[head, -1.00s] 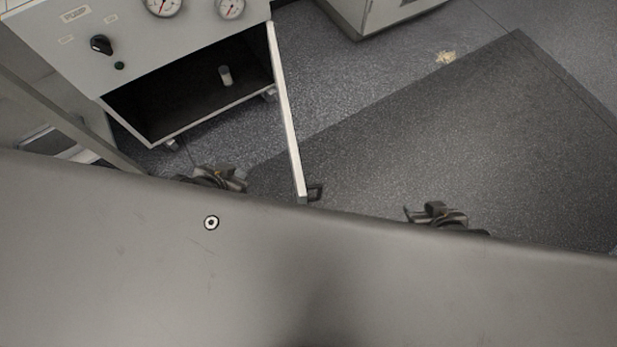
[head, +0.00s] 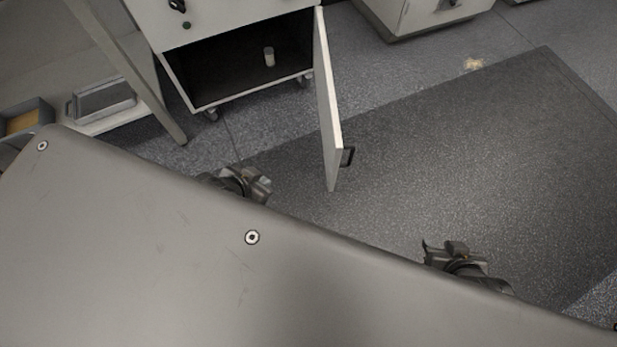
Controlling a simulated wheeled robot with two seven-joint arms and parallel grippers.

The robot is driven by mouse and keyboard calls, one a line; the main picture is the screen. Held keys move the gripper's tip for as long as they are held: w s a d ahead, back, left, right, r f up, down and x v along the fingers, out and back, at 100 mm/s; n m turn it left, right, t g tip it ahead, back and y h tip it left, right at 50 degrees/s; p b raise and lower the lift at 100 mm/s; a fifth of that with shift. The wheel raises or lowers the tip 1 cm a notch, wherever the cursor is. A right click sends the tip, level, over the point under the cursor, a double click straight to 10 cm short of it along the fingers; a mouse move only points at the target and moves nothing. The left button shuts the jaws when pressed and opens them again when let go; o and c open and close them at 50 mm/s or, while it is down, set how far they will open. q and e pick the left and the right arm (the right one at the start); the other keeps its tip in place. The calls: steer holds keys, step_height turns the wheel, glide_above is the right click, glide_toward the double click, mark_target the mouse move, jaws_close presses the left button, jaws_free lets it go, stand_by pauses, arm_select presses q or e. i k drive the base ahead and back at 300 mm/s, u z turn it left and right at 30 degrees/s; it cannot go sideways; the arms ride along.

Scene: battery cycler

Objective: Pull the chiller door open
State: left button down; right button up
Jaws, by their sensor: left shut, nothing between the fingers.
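The chiller door (head: 326,110) stands wide open, swung out from the right side of the chiller (head: 240,12). Its dark handle (head: 347,156) is on the door's right face, near the free end. The dark interior (head: 220,75) is exposed and holds a small pale cylinder (head: 268,57). My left gripper (head: 262,182) is shut and empty, left of the door's free end and apart from it. My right gripper (head: 440,249) is to the lower right of the handle, clear of the door; its fingers are too small and dark to judge. My own body hides both forearms.
A bench leg (head: 150,95) and a shelf with a grey tray (head: 104,101) stand left of the chiller. Another cabinet (head: 425,15) is at the top right. A dark floor mat (head: 480,160) lies right of the door, with open floor around it.

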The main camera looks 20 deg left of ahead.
mark_target(330, 127)
steer(key=k, duration=0.85)
steer(key=z, duration=0.9)
